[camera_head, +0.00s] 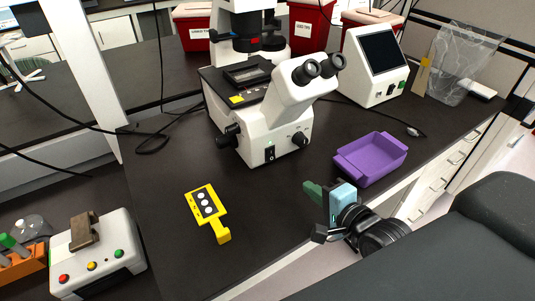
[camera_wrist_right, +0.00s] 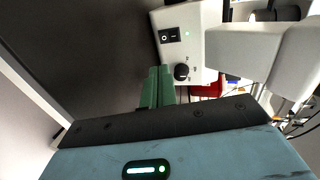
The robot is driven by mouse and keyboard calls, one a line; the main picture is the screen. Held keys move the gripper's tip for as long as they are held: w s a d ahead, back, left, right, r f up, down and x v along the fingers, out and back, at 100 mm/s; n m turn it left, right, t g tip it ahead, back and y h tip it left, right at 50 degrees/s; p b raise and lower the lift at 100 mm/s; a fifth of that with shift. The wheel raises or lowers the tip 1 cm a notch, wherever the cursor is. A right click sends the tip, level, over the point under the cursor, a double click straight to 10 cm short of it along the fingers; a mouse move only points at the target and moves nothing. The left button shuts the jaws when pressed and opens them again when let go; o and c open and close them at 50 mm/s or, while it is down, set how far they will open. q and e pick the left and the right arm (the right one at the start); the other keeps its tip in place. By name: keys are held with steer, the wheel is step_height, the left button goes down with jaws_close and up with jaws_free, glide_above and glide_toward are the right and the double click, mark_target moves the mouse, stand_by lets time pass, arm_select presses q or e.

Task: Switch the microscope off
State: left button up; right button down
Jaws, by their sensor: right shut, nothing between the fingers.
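The white microscope (camera_head: 285,105) stands on the dark bench in the head view, its two eyepieces pointing up and to the right. Its black rocker switch (camera_head: 269,154) is low on the front face, beside a small green light that is lit; a black knob (camera_head: 299,138) is to the right. The wrist view shows the switch (camera_wrist_right: 169,36), the lit green light (camera_wrist_right: 187,34) and the knob (camera_wrist_right: 181,71) too. My right gripper (camera_head: 311,190) is shut and empty, in front of the microscope and apart from it. Its green fingers (camera_wrist_right: 158,86) point toward the microscope's front. My left gripper is not in view.
A purple tray (camera_head: 371,158) lies right of the microscope, near the bench edge. A yellow holder (camera_head: 206,207) with white discs lies front left. A white device with a screen (camera_head: 377,69) stands behind. Bare bench lies between the holder and my right gripper.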

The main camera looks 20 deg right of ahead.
mark_target(272, 160)
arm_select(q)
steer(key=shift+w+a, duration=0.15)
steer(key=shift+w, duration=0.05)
arm_select(e)
steer(key=shift+w+a+r, duration=0.1)
steer(key=shift+w+r, duration=0.1)
steer(key=shift+w, duration=0.05)
steer(key=shift+s, duration=0.1)
steer(key=p+x, duration=0.1)
steer(key=x, duration=1.2)
steer(key=shift+w, duration=0.35)
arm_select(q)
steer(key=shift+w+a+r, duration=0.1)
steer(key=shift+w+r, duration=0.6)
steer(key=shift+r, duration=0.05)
arm_select(e)
steer(key=shift+w+f, duration=0.1)
steer(key=shift+w, duration=0.05)
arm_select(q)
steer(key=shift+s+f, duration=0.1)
arm_select(e)
steer(key=shift+f, duration=0.1)
steer(key=shift+w+f, duration=0.1)
steer(key=shift+w, duration=0.05)
steer(key=shift+s, duration=0.25)
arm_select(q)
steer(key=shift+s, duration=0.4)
